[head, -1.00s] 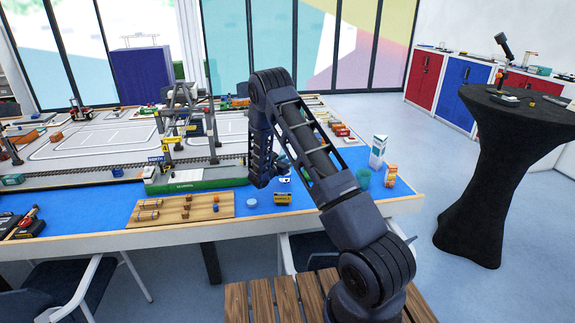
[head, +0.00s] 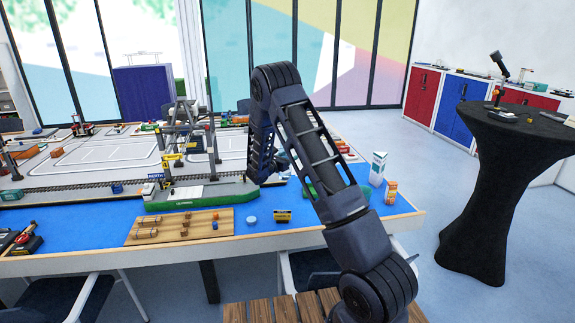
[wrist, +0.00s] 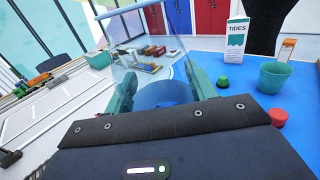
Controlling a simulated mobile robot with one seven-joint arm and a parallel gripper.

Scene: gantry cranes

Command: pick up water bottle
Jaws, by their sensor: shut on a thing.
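The water bottle (wrist: 150,50) is a clear, see-through vessel in the wrist view. It stands tilted between the two teal fingers of my gripper (wrist: 160,95), which is shut on it. The table shows through its wall, and its lower part looks blue. In the head view, my gripper is mostly hidden behind my arm above the blue part of the table, and I cannot make out the bottle there.
A green ship (head: 200,194) and a wooden board (head: 178,227) lie at the table's front. A black table (head: 485,190) stands apart.

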